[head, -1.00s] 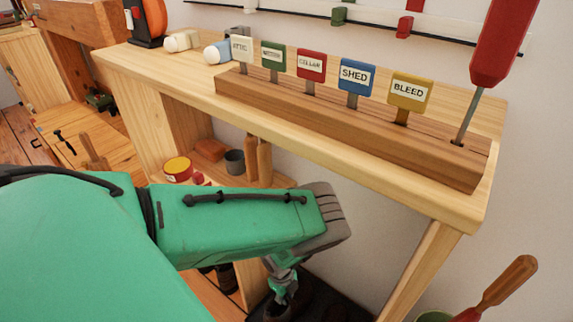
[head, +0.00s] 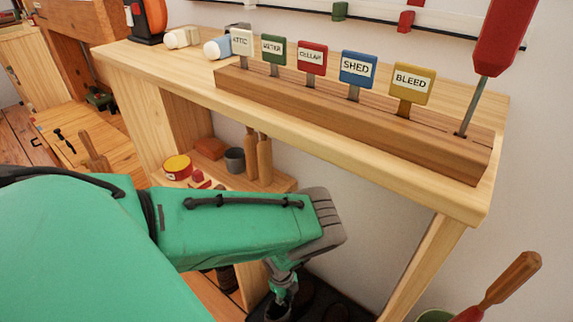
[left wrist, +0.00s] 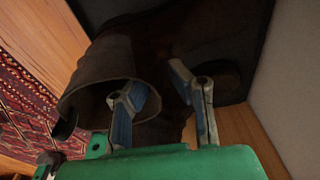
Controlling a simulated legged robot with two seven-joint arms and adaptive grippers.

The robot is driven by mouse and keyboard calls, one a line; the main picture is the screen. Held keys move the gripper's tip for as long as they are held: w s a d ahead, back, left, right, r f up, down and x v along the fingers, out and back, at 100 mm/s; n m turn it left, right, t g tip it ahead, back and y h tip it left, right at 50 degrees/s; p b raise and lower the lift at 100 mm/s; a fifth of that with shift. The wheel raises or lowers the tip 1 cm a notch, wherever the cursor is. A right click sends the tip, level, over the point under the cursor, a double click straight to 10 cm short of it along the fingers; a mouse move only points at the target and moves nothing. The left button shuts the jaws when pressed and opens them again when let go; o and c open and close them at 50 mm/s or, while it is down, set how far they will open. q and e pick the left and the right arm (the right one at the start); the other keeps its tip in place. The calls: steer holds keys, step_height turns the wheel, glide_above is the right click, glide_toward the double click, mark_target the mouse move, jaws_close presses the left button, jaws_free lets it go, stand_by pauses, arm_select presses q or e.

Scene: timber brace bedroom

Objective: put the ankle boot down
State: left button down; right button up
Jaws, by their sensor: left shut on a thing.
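The ankle boot (left wrist: 100,68) is dark brown, and its open shaft faces the camera in the left wrist view. My left gripper (left wrist: 160,82) is shut on the boot's shaft, with one finger inside the opening and the other on the outer side. The boot's toe and sole are lost in shadow, so I cannot tell whether it touches the floor. In the head view my left gripper (head: 283,286) hangs low beneath the bench, partly hidden by my green forearm. My right gripper is in neither view.
A dark mat (left wrist: 225,30) lies beside the wall and wooden floor. A patterned red rug (left wrist: 30,95) is at left. A wooden bench (head: 330,145) with coloured labels stands above my gripper; its leg (head: 425,265) is to the right. A low shelf holds a grey cup (head: 235,160).

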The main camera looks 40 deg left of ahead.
arm_select(q)
steer(key=shift+f, duration=0.7)
steer(key=c, duration=1.7)
jaws_free()
steer(key=o, duration=0.5)
steer(key=shift+f, duration=0.25)
steer(key=shift+r, duration=0.1)
steer(key=shift+r, duration=0.1)
steer(key=shift+r, duration=0.35)
step_height(320, 180, up, 9)
